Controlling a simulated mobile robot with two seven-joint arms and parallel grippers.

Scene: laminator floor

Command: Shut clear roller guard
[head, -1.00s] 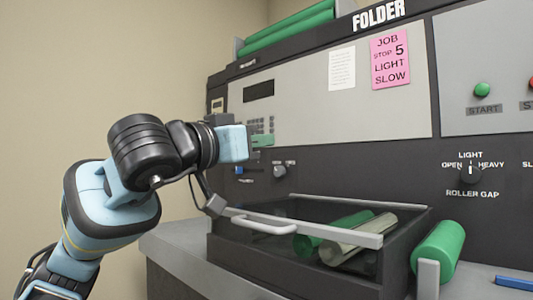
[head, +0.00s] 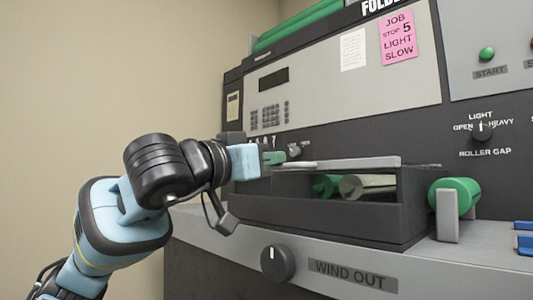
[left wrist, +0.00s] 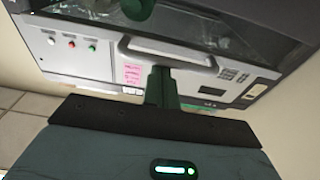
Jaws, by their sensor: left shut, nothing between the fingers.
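The clear roller guard (head: 350,163) has a grey front bar and a pale handle (head: 290,165). In the head view its bar stands above the dark front wall of the roller box, with a gap in which green and cream rollers (head: 367,187) show. The clear panel is seen nearly edge-on. My left gripper (head: 275,158) is shut and empty at the left end of the handle. In the left wrist view its green fingers (left wrist: 162,75) reach up to the handle (left wrist: 168,52); I cannot tell whether they touch. My right gripper is not in view.
The folder's dark front panel with the roller gap knob (head: 481,130) rises behind. A green roller (head: 455,196) sits right of the box. Free room lies left of the machine.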

